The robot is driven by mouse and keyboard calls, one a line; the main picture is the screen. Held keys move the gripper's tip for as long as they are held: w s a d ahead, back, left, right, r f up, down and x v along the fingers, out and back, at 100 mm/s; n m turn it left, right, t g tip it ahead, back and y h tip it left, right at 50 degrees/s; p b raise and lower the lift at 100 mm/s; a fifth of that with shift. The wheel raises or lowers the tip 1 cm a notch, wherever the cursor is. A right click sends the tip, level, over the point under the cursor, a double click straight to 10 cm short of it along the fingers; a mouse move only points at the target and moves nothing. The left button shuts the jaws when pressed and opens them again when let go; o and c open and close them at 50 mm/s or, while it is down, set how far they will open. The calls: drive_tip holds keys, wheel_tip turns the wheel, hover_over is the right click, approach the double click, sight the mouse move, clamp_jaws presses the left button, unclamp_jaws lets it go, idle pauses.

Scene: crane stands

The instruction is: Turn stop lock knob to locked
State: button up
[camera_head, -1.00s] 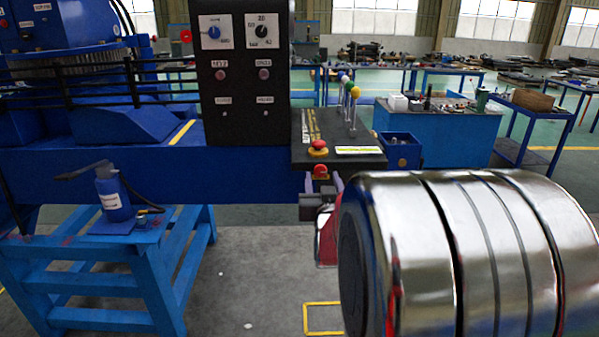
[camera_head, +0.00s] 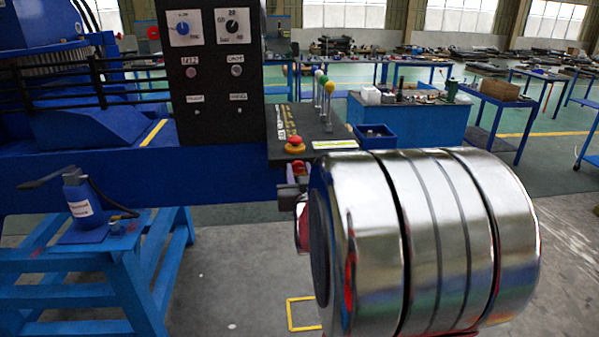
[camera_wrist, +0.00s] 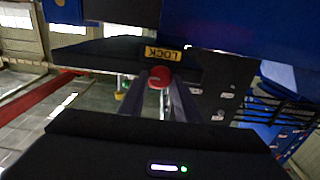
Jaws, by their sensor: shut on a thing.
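The red stop lock knob (camera_wrist: 159,76) sits under the front edge of the black control console, below a yellow LOCK label (camera_wrist: 163,53) that appears upside down in the wrist view. My gripper (camera_wrist: 160,88) is shut on the knob, one finger at each side. In the head view the knob (camera_head: 299,167) shows as a small red spot below the console edge, partly hidden by my gripper and arm. Which way the knob is turned cannot be told.
A red mushroom button (camera_head: 296,143) on a yellow base and several ball-topped levers (camera_head: 324,90) stand on the console (camera_head: 290,115). A black dial panel (camera_head: 210,70) rises behind, left.

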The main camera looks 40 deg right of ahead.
drive_tip(key=shift+d, duration=0.15)
drive_tip(key=shift+c, duration=1.1)
